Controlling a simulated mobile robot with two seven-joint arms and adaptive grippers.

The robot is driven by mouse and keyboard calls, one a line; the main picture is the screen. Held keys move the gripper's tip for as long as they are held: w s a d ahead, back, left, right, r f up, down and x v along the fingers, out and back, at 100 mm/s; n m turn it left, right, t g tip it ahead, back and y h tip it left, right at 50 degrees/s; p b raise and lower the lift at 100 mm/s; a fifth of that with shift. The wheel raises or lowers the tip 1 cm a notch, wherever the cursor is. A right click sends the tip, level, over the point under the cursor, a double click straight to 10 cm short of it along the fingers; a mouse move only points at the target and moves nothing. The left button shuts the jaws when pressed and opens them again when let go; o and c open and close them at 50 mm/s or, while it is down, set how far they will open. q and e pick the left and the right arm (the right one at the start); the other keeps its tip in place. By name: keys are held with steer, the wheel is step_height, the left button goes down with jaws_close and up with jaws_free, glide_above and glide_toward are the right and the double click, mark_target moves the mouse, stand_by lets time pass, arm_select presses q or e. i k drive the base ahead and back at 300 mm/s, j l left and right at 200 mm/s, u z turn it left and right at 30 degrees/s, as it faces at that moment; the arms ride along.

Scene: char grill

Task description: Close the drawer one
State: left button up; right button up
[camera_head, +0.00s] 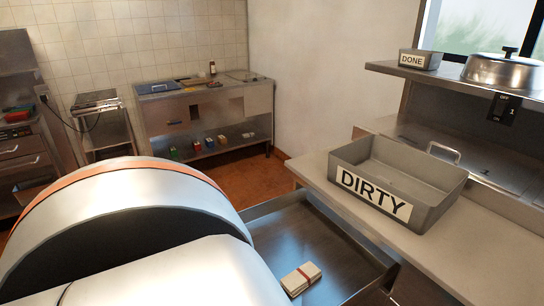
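An open metal drawer (312,236) is pulled out from under the counter at the lower middle of the head view. A small white bundle with a red band (301,279) lies inside it. A large white and orange link of my own arm covers the lower left and hides the drawer's left part and front. Neither of my grippers is in view, and I cannot see whether anything touches the drawer.
A grey tray labelled DIRTY (400,182) stands on the counter (318,167) above the drawer. A DONE box (420,59) and a lidded pan (500,70) are on the shelf. A steel work table (208,112) stands at the back, with clear brown floor before it.

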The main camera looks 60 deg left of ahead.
mark_target(288, 230)
steer(key=l+u, duration=0.55)
steer(key=u, duration=0.3)
steer(key=j+u, duration=0.2)
steer(key=u, duration=0.2)
steer(key=i+j+u, duration=0.1)
steer(key=u, duration=0.35)
steer(key=i+j+u, duration=0.1)
steer(key=u, duration=0.3)
steer(key=j, duration=0.1)
